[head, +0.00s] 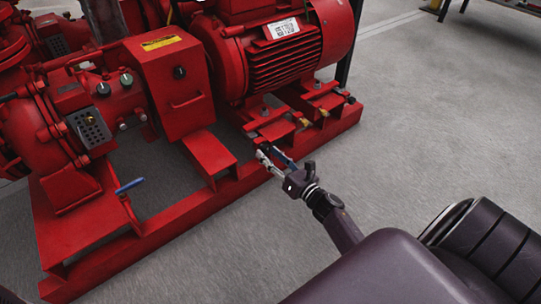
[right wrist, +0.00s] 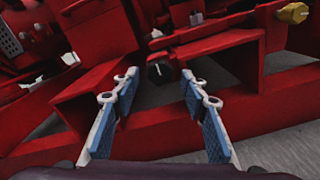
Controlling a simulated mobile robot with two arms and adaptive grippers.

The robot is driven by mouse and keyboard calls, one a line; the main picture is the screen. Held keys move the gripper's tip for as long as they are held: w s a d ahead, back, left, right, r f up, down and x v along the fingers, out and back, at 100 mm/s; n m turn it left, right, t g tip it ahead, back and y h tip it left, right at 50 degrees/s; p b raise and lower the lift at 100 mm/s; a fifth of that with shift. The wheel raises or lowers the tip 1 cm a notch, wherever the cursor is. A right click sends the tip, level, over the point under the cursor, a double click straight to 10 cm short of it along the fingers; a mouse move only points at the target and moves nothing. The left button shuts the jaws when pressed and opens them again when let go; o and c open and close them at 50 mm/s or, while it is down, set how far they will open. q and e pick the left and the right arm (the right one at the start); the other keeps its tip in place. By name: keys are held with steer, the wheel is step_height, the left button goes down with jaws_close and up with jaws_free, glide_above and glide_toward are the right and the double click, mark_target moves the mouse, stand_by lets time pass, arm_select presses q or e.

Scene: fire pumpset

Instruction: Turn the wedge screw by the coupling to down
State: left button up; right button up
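A dark hexagonal screw head (right wrist: 160,72), which looks like the wedge screw by the coupling, shows in the right wrist view beyond and between my fingertips. In the head view a small dark spot at that place on the red base is too small to make out. My right gripper (head: 267,153) is open and empty beside the base's front rail, below the motor. In the right wrist view its two blue-padded fingers (right wrist: 159,84) stand apart, pointing at the screw, and do not seem to touch it. My left gripper is not in view.
The red coupling guard box (head: 180,85) stands left of the red motor (head: 280,55). The base's front rail (head: 195,205) runs along the near side. A brass-coloured screw (right wrist: 293,13) sits to the right. Bare grey floor (head: 430,110) lies at the right.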

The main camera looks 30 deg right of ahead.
steer(key=shift+r, duration=0.15)
step_height(320, 180, up, 10)
stand_by(0.7)
stand_by(0.4)
